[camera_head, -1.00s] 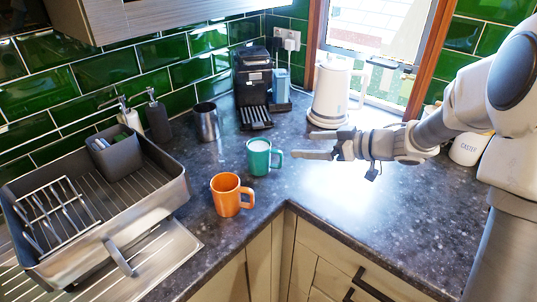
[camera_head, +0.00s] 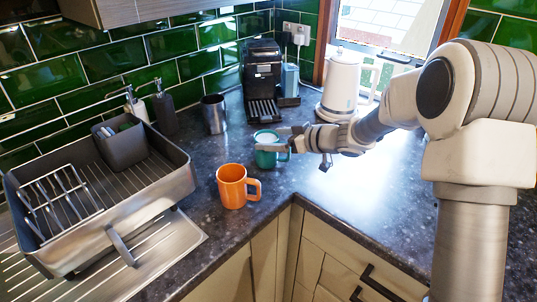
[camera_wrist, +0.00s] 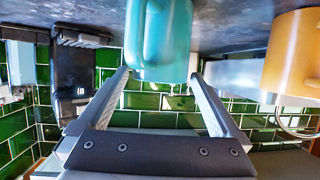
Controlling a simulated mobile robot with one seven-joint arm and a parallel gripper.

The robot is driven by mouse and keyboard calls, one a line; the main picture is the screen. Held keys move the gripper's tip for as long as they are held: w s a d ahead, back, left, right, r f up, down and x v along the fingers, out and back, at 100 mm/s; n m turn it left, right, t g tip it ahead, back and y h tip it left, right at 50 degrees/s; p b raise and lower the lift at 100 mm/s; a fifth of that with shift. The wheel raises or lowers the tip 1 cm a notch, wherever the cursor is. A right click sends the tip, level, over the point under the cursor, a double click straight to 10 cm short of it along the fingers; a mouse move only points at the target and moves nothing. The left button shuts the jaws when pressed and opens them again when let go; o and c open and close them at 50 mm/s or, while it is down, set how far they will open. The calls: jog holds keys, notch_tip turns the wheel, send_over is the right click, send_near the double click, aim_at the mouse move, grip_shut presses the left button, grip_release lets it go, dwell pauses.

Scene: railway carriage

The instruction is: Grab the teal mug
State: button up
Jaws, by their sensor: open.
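The teal mug (camera_head: 266,158) stands upright on the dark worktop, with something white inside it. My gripper (camera_head: 268,141) reaches it from the right in the head view, and its fingers partly cover the mug. A small gap shows near the fingertips; whether either finger touches the mug I cannot tell.
An orange mug (camera_head: 233,187) stands close by, in front and to the left. A steel cup (camera_head: 214,115), a black coffee machine (camera_head: 262,75) and a white kettle (camera_head: 340,88) stand behind. A dish rack (camera_head: 165,190) is at left. The right worktop is clear.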

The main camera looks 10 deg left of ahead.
jog(key=shift+x, duration=1.2)
jog(key=c, duration=1.3)
jog(key=shift+c, duration=0.9)
jog(key=shift+r, duration=0.1)
